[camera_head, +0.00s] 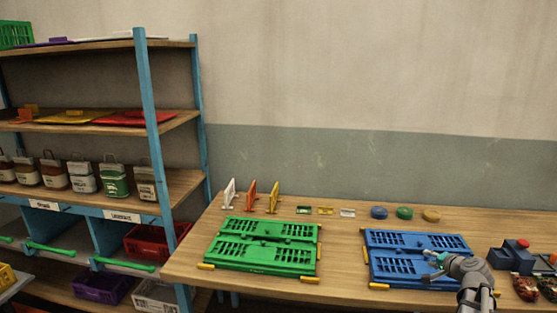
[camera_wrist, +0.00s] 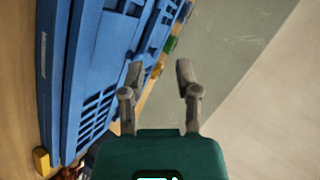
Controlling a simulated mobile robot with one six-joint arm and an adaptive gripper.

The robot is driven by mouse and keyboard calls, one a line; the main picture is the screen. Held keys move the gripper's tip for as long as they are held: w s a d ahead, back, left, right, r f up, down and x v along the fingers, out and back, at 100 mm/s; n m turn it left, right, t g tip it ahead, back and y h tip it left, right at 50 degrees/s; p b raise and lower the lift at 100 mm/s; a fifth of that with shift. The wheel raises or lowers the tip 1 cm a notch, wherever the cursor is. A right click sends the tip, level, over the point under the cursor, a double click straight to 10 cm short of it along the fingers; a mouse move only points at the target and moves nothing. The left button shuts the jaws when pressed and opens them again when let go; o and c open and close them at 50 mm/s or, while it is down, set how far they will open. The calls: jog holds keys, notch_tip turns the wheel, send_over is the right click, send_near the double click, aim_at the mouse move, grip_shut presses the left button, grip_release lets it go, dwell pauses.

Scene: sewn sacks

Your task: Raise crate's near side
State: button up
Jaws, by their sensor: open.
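A blue crate (camera_head: 396,262) lies folded flat on the wooden table, its slotted panels down, with yellow tabs at its corners. My gripper (camera_head: 429,266) is over the right part of this crate in the head view and hides some of it. In the wrist view the blue crate (camera_wrist: 88,75) fills the left side. There my gripper (camera_wrist: 159,76) is open, with nothing between its fingers. The left finger overlaps the crate's edge in the picture; I cannot tell whether they touch. A green crate (camera_head: 262,246) also lies folded flat, left of the blue one.
Upright white, orange and yellow pieces (camera_head: 251,196), small flat blocks and round lids (camera_head: 404,213) line the table's back. A shelf (camera_head: 150,100) with jars and bins stands left. Between the crates the table is clear.

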jog(key=a+f+n+g, duration=0.1)
jog(key=a, duration=0.3)
jog(key=a+f+n+g+y, duration=0.1)
jog(key=a, duration=0.3)
jog(key=a+f+n+g, duration=0.1)
jog(key=a, duration=0.3)
jog(key=shift+s+a+n+y, duration=0.15)
jog(key=shift+s+n+y, duration=0.1)
jog(key=shift+n+y, duration=0.15)
jog(key=a+n+g, duration=0.1)
jog(key=a, duration=0.1)
jog(key=s+a+f+n+g, duration=0.1)
jog(key=a, duration=0.2)
jog(key=s+a+f+g, duration=0.1)
jog(key=a, duration=0.2)
jog(key=shift+s+f+n+p, duration=0.15)
jog(key=shift+s+n+p, duration=0.05)
jog(key=shift+n+p, duration=0.2)
jog(key=s+a+f+n+g+h, duration=0.3)
jog(key=s+a+n+g, duration=0.3)
jog(key=s+a, duration=0.6)
jog(key=a, duration=0.3)
jog(key=shift+s+g+p, duration=0.3)
jog(key=shift+s+p, duration=0.05)
jog(key=shift+p, duration=0.05)
jog(key=shift+d, duration=0.15)
